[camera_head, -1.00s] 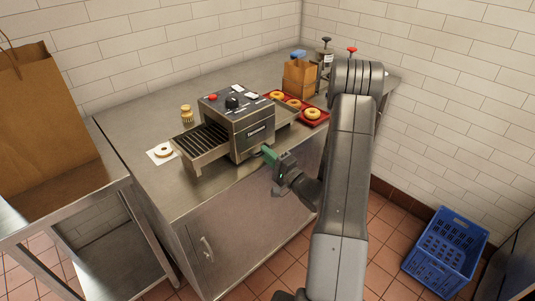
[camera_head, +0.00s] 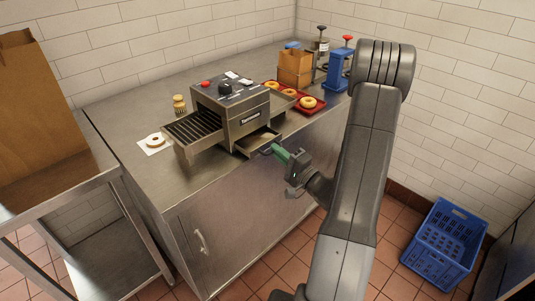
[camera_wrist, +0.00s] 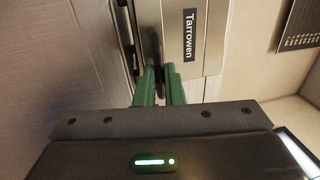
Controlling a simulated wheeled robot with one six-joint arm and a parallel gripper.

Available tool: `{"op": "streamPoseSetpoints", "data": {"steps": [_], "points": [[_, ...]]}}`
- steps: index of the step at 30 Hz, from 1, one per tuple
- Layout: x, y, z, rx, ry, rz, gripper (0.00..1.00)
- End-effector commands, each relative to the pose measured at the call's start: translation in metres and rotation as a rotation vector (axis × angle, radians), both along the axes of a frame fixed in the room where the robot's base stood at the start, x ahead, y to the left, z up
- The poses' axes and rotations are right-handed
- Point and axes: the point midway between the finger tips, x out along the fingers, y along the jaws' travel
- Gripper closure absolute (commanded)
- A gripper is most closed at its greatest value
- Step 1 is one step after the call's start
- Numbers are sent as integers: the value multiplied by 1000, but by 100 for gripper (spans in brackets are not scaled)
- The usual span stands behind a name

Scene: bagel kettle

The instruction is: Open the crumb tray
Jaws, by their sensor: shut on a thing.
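The conveyor toaster (camera_head: 236,108) stands on the steel counter, and its label also shows in the wrist view (camera_wrist: 190,36). Its crumb tray (camera_head: 257,141) sticks out of the front, low under the label, with its shallow inside showing. My gripper (camera_head: 272,150) is at the tray's front edge, its green fingers shut on the tray's handle. In the wrist view, my gripper (camera_wrist: 159,76) has its two green fingers on either side of a thin dark part. The fingers hide most of the handle.
A red tray (camera_head: 312,111) with bagels, a paper bag (camera_head: 296,68) and a blue device (camera_head: 338,70) are to the right. A blue crate (camera_head: 445,245) stands on the floor.

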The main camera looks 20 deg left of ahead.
Motion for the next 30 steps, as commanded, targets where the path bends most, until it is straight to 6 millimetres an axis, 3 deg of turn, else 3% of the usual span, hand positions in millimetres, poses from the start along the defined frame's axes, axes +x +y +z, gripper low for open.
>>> {"op": "streamPoseSetpoints", "data": {"steps": [6, 10, 21, 23, 30], "points": [[-15, -40, -4, 1, -4, -6, 100], [-21, -52, -2, -1, -1, -3, 100], [-23, -55, 0, -1, 1, -2, 100], [-23, -55, 0, -1, 1, -2, 84], [-23, -55, 0, -1, 1, -1, 83]]}}
